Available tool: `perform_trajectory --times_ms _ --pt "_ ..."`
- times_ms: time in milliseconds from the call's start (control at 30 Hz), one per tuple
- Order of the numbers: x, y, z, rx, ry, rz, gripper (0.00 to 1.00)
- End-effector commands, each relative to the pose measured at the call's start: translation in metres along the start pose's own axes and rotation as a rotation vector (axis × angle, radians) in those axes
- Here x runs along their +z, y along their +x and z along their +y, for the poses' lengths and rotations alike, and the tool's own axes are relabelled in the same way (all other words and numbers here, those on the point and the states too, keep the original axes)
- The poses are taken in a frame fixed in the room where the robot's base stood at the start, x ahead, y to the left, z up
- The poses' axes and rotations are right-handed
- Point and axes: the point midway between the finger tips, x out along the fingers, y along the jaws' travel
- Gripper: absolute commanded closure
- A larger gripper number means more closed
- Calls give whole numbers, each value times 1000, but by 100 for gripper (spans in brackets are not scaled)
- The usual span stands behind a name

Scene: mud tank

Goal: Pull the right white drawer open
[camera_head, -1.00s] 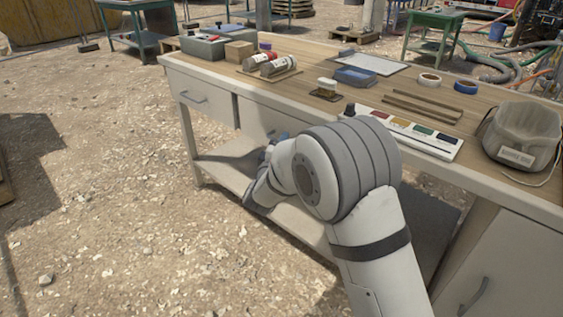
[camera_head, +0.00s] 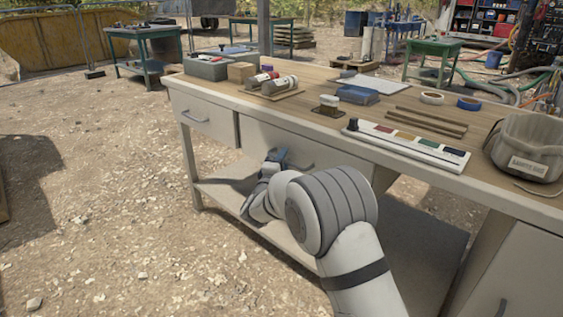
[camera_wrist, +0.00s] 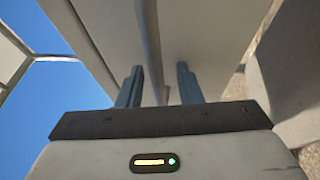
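The right white drawer (camera_head: 262,137) is in the bench front, right of the left drawer (camera_head: 203,114). Its front looks about flush with the bench, and my arm hides its lower right part. My gripper (camera_head: 275,157) is at the drawer front. In the wrist view, the two dark fingers of my gripper (camera_wrist: 160,85) are apart. The long grey handle bar (camera_wrist: 149,40) runs between them, with a gap on each side. The pale drawer front (camera_wrist: 105,35) lies behind the bar.
The bench top (camera_head: 315,85) carries a colour-sample strip (camera_head: 405,142), a fabric bag (camera_head: 526,147), tape rolls and other small items. A lower shelf (camera_head: 225,187) lies under the drawers. A cupboard door (camera_head: 520,265) is at the right. Gravel ground left of the bench is clear.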

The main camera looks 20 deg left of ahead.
Motion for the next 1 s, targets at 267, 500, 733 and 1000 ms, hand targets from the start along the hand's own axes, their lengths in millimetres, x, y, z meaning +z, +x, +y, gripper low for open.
perform_trajectory --times_ms 267,500,733,1000 --pt "0 1 2 2 2 -1 78" --pt "1 1 1 2 2 -1 98" --pt "1 1 1 1 1 -1 100" --pt "-5 0 2 2 2 2 100"
